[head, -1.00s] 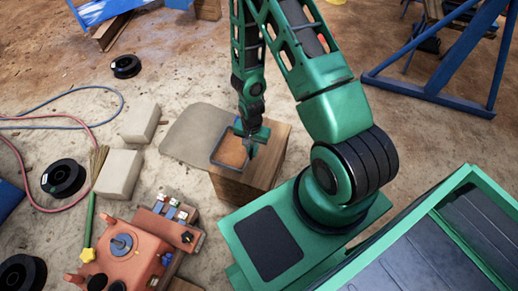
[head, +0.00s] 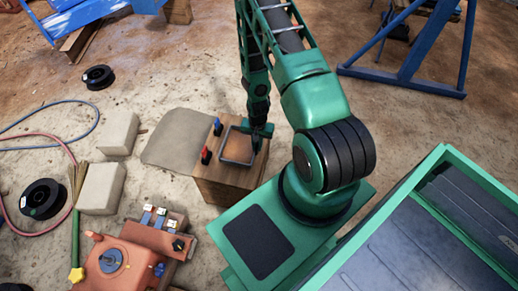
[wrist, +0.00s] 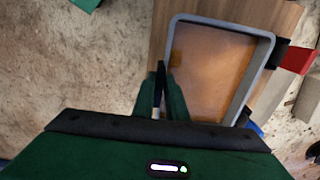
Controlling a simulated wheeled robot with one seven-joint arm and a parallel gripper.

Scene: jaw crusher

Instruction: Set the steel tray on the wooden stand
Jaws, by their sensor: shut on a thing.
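The steel tray (head: 221,146) is a shallow grey-rimmed rectangle with a brownish inside. It is over the top of the wooden stand (head: 225,190), a brown block on the ground. My gripper (head: 262,132) is shut on the tray's rim at its right side in the head view. In the wrist view, the fingers (wrist: 166,88) grip the left rim of the tray (wrist: 262,62), with the stand's wood (wrist: 285,18) beneath. The tray looks level and at or close to the top; I cannot tell whether it touches.
A red piece (head: 206,156) and a blue piece (head: 218,127) stand at the stand's left edge, beside the tray. A flat grey slab (head: 175,138), pale blocks (head: 102,188) and an orange machine (head: 125,260) lie left. Open dirt is behind.

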